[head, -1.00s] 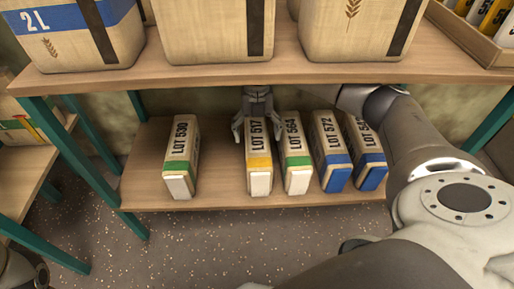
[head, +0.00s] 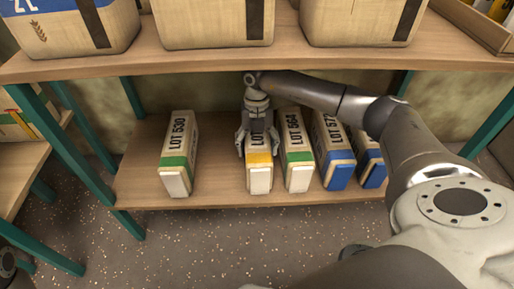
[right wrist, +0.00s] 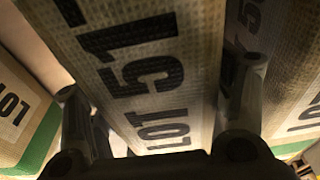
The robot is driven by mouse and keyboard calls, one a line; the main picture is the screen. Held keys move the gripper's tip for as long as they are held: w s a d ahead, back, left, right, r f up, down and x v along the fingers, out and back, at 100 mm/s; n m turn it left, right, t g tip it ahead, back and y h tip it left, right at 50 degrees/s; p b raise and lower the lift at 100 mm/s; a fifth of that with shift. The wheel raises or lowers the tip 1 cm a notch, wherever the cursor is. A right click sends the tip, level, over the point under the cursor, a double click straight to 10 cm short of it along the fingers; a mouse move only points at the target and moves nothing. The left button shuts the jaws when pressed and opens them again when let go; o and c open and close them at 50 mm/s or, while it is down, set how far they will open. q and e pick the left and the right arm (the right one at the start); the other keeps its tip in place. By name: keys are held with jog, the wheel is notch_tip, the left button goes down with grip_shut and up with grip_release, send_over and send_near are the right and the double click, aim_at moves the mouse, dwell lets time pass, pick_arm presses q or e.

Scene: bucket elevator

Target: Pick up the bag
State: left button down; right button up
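The yellow-banded bag LOT 517 (head: 259,172) stands on the lower shelf among other lot bags. My right gripper (head: 257,147) reaches in from the right beneath the upper shelf and comes down over this bag from above, one finger on each side. In the right wrist view the bag's printed face (right wrist: 150,70) fills the middle between the fingers. The right finger lies close along the bag's edge, and a gap shows beside the left finger. The gripper looks open. My left gripper is not in view.
Green-banded LOT 530 (head: 179,155) stands apart on the left. Green-banded LOT 564 (head: 297,150) stands close on the right, then blue-banded LOT 572 (head: 333,150) and another blue-banded bag (head: 371,165). The upper shelf (head: 230,65) carries large sacks and hangs close above my right arm.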

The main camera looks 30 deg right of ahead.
jog(key=c, duration=1.4)
jog(key=shift+w+r, duration=0.1)
jog(key=shift+w, duration=0.05)
grip_shut()
jog(key=shift+r, duration=0.2)
